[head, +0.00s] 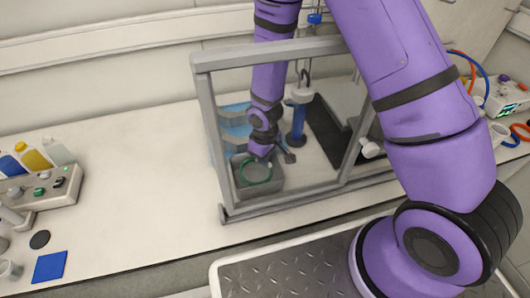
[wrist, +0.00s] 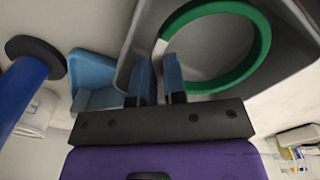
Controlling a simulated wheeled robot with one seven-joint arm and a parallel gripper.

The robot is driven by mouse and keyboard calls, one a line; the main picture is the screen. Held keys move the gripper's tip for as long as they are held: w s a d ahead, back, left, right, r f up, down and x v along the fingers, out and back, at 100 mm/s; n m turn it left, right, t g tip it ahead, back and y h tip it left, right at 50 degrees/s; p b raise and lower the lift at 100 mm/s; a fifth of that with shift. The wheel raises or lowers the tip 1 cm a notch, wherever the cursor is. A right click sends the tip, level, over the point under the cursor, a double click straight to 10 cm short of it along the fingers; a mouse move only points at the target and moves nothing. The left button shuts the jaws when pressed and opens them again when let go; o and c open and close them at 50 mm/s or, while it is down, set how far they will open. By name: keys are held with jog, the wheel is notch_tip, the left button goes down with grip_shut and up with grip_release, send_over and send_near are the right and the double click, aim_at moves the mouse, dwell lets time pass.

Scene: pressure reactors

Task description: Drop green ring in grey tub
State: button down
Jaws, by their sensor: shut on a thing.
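The green ring (head: 242,172) is at the grey tub (head: 262,191), inside its outline in the head view. In the wrist view the ring (wrist: 263,45) shows large in front of the tub's grey interior (wrist: 292,72). My gripper (head: 264,156) comes down from above at the tub's back edge. Its two blue fingers (wrist: 160,65) are shut on the near left part of the ring's rim. I cannot tell whether the ring touches the tub's floor.
A grey-framed clear enclosure (head: 205,110) surrounds the tub, with bars close to my arm. A blue cylinder (head: 298,122) stands behind and right of the tub. A control box (head: 55,190) and bottles are at far left. The bench between is clear.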

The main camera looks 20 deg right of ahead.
jog(key=shift+f, duration=0.35)
jog(key=c, duration=1.1)
grip_release()
notch_tip(320, 180, up, 11)
